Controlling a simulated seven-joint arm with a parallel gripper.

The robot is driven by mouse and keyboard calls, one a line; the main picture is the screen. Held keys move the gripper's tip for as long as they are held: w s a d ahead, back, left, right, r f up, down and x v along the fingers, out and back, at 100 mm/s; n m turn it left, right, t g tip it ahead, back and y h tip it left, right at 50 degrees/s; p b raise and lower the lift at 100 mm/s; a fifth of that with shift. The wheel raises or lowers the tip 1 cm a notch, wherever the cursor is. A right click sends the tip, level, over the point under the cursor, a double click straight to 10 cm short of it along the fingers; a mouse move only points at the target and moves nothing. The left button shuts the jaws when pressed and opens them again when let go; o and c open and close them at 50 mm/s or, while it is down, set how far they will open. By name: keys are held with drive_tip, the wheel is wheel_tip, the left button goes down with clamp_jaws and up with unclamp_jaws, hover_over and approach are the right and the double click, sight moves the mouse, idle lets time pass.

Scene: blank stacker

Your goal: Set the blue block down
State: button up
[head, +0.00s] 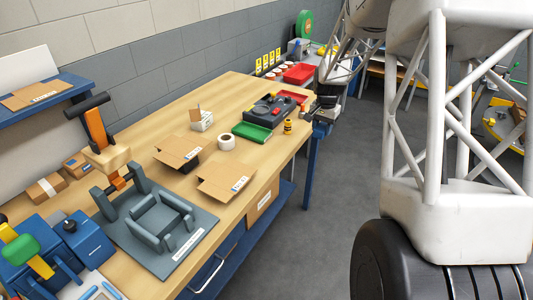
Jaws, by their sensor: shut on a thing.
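My gripper (325,112) is small and dark at the far right corner of the workbench, at the end of my arm. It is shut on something. A small blue shape (321,129) shows just below it at the bench corner. It fits the blue block, but I cannot clearly separate it from the blue bench frame. I cannot tell whether it touches the bench top. The fingertips are too small to make out.
A grey fixture (160,228) stands nearer. Bare wood lies between the cardboard and the green tray.

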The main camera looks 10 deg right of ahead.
drive_tip(key=s+a, duration=0.7)
drive_tip(key=a, duration=0.5)
drive_tip(key=s+a+f, duration=0.1)
drive_tip(key=s+a, duration=0.7)
drive_tip(key=a, duration=0.3)
drive_tip(key=shift+s+a+f, duration=0.3)
drive_tip(key=shift+a, duration=0.1)
drive_tip(key=shift+w, duration=0.15)
hover_over(257, 158)
drive_tip(key=shift+f, duration=0.75)
drive_tip(key=shift+f, duration=1.75)
drive_tip(key=shift+f, duration=0.15)
drive_tip(key=o, duration=0.9)
